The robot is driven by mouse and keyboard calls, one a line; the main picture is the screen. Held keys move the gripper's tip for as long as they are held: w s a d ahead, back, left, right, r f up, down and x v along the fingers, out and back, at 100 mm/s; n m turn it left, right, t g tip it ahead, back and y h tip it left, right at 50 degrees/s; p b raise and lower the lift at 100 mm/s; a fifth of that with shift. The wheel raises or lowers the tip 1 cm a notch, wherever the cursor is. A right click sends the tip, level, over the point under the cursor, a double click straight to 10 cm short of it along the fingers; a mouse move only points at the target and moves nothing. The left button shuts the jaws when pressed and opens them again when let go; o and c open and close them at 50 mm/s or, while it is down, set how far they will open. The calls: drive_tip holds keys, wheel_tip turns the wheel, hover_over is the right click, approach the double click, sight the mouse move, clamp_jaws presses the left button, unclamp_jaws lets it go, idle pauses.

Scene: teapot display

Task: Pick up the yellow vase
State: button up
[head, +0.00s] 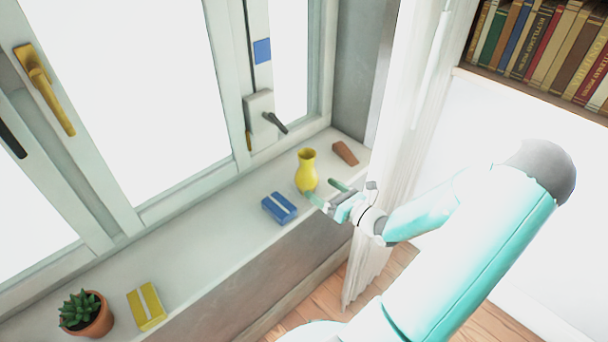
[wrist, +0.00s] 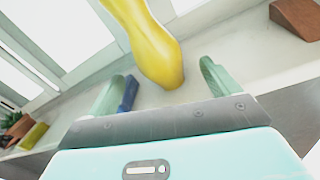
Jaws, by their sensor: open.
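The yellow vase (head: 307,172) stands upright on the windowsill in the head view. In the wrist view the vase (wrist: 153,45) fills the upper middle, its base between the two fingers. My gripper (head: 326,191) is at the sill's front edge, close to the lower part of the vase. In the wrist view my gripper (wrist: 158,84) is open, with one green finger on each side of the vase's base. I see a gap between the vase and the right finger; whether the left finger touches it I cannot tell.
A blue box (head: 279,207) lies left of the vase, close to the left finger in the wrist view. A brown wedge (head: 345,152) lies behind right. A yellow box (head: 146,306) and a potted succulent (head: 86,312) stand far left. A white curtain (head: 385,160) hangs right.

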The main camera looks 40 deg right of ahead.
sight(302, 174)
drive_tip(key=w, duration=0.3)
drive_tip(key=shift+a, duration=0.15)
drive_tip(key=w, duration=0.5)
drive_tip(key=shift+w+a+r, duration=0.25)
drive_tip(key=shift+w+a, duration=0.05)
drive_tip(key=shift+w, duration=0.1)
drive_tip(key=c, duration=1.3)
drive_tip(key=shift+o, duration=0.2)
